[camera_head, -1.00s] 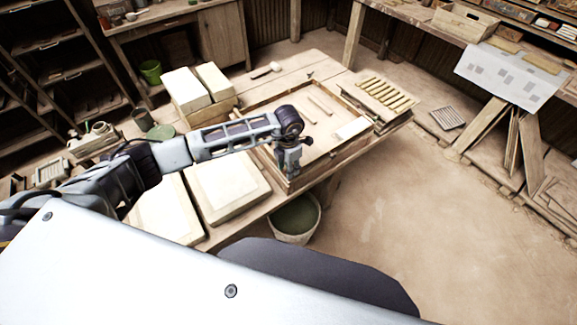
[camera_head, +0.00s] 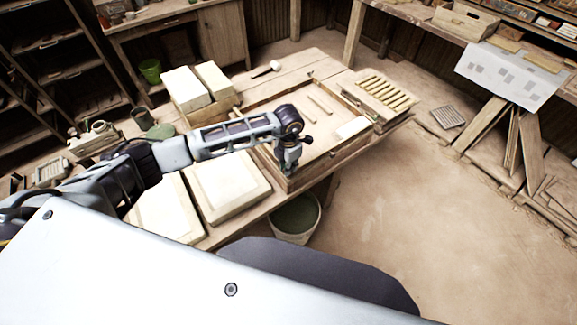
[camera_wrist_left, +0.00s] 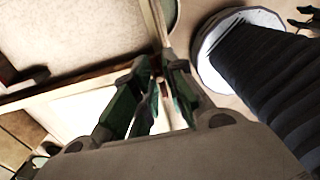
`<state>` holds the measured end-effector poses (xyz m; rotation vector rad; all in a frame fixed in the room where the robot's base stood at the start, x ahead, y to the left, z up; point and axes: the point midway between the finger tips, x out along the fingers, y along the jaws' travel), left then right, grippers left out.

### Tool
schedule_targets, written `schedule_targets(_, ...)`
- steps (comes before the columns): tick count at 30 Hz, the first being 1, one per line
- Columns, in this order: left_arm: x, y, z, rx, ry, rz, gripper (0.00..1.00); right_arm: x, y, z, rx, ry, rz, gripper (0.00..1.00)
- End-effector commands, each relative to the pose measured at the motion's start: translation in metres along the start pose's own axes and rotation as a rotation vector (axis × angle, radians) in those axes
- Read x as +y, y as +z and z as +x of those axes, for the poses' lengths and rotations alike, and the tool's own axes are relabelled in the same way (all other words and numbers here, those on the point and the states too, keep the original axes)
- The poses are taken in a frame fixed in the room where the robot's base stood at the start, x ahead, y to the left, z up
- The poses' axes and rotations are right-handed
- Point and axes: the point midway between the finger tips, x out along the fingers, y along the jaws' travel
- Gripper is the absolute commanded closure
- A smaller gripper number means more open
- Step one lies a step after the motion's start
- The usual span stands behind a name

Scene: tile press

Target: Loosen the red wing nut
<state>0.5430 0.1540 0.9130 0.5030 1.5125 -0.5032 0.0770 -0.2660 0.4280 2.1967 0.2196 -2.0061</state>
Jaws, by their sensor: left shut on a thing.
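My left gripper (camera_head: 288,172) reaches down at the near left edge of the shallow wooden frame (camera_head: 318,162) on the table. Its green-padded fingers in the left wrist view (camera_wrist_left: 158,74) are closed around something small. A small reddish bit (camera_wrist_left: 163,89) shows between them, which fits the red wing nut, mostly hidden by the fingers. In the head view the gripper covers that spot, so I cannot see the nut there. My right gripper is in neither view.
Pale slabs (camera_head: 228,186) lie left of the frame, and stacked pale blocks (camera_head: 186,88) stand behind them. A slatted rack (camera_head: 382,92) is at the frame's far right. A bucket (camera_head: 296,222) stands below the table edge.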

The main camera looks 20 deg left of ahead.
Motion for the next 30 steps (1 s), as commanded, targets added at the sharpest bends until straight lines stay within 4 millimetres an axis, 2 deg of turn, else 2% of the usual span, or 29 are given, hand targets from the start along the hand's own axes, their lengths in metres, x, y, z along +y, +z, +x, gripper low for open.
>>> schedule_targets(11, 0.001, 0.0, 0.001, 0.0, 0.001, -0.149, 1.0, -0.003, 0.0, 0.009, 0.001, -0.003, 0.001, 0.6)
schedule_targets(30, 0.001, 0.001, 0.0, -0.003, 0.001, -0.62, 1.0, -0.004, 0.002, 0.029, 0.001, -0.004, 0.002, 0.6)
